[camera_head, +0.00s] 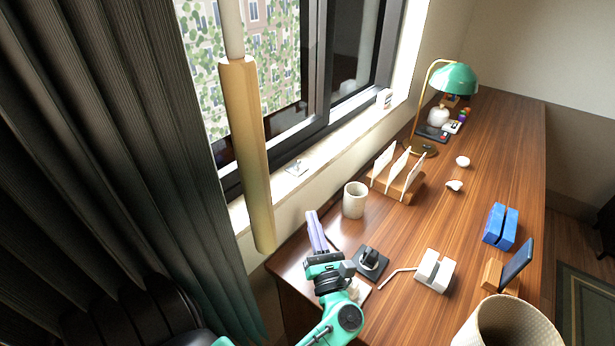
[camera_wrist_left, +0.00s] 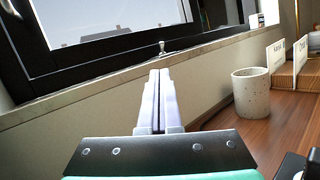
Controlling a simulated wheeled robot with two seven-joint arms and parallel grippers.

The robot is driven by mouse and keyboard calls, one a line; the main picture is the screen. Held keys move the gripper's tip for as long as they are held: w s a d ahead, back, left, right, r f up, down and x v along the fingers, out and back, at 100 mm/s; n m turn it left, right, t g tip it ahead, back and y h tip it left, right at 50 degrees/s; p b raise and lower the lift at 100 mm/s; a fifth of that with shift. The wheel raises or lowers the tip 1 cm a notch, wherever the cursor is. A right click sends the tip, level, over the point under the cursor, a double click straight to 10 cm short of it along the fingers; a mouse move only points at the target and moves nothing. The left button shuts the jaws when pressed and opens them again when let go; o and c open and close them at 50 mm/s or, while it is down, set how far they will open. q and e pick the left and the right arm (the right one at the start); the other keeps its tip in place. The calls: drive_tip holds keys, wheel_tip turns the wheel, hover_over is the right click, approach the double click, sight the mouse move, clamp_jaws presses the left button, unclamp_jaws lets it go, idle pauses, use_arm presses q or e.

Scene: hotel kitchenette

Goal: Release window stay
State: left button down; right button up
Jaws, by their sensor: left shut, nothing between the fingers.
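The window stay (camera_head: 297,168) is a small pale metal fitting on the window sill, at the foot of the dark window frame (camera_head: 318,126). In the left wrist view the stay (camera_wrist_left: 162,47) stands up from the sill just beyond my fingertips, near the picture's middle. My left gripper (camera_head: 312,217) is shut and empty, its pale fingers pointing toward the sill. In the left wrist view the closed fingers (camera_wrist_left: 159,76) lie below the stay, with a visible gap between them. Whether the window is latched I cannot tell. My right gripper is not in view.
A speckled cup (camera_head: 355,200) and a card holder (camera_head: 398,180) stand on the wooden desk (camera_head: 455,215), right of my left gripper. A black stand (camera_head: 370,263) is close beside it. A long wooden rod (camera_head: 247,155) hangs near the curtain (camera_head: 95,140).

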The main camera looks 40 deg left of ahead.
use_arm(q)
drive_tip(key=shift+d, duration=0.1)
drive_tip(key=p, duration=0.5)
approach(299, 164)
drive_tip(key=x, duration=0.6)
drive_tip(key=shift+r, duration=0.1)
drive_tip(key=shift+w+a, duration=0.25)
drive_tip(key=shift+a, duration=0.15)
drive_tip(key=shift+r+p, duration=0.1)
drive_tip(key=shift+p, duration=0.35)
drive_tip(key=shift+h, duration=0.3)
drive_tip(key=shift+p, duration=0.4)
